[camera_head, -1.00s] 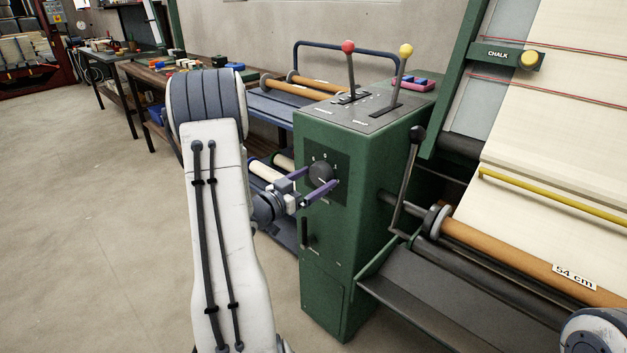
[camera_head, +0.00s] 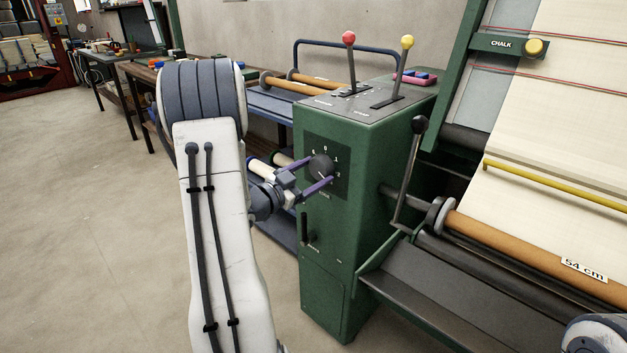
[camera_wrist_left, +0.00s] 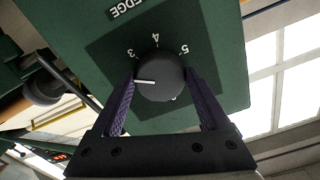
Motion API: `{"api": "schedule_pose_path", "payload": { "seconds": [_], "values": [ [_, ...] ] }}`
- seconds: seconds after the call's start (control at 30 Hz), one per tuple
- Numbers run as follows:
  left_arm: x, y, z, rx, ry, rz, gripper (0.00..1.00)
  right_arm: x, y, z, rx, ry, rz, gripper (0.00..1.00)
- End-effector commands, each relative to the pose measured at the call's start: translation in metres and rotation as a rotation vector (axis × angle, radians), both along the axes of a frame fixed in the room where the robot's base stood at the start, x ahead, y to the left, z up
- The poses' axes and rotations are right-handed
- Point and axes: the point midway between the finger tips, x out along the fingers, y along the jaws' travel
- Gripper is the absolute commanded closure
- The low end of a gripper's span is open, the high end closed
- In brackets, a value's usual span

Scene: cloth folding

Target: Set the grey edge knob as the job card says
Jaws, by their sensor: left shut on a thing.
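The grey edge knob (camera_head: 321,168) is a round dark dial on a dark plate on the green machine housing. In the left wrist view the knob (camera_wrist_left: 160,76) has a white pointer line aimed left, just below the digit 3. The digits 4 and 5 also show; the figure under the pointer's tip cannot be read, as a finger is beside it. My left gripper (camera_head: 309,176) has its purple fingers on both sides of the knob and is shut on it. The word EDGE (camera_wrist_left: 127,8) is printed near the plate. I cannot make out a job card.
Red and yellow levers (camera_head: 349,38) rise from the housing (camera_head: 330,250). A black-knobbed crank (camera_head: 411,165) stands right of it. The roller carries a 54 cm label (camera_head: 584,270). Cream cloth (camera_head: 570,130) hangs at right. The floor at left is clear.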

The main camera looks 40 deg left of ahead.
Motion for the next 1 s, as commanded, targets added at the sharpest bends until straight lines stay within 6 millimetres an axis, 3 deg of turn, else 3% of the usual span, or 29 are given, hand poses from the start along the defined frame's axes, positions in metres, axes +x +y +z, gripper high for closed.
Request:
{"api": "schedule_pose_path", "payload": {
  "seconds": [0.1, 0.5, 1.0],
  "values": [
    [0.000, 0.000, -0.004, 0.108, -0.011, 0.000, 0.77, 0.000, 0.000, -0.017, 0.000, 0.000, 0.000, 0.19],
    [0.000, 0.001, -0.002, 0.400, -0.033, 0.001, 0.77, 0.000, 0.000, -0.049, 0.000, 0.000, 0.000, 0.19],
    [0.000, 0.001, 0.000, 0.516, -0.039, -0.001, 0.77, 0.000, 0.000, -0.060, 0.000, 0.000, 0.000, 0.19]
  ]
}}
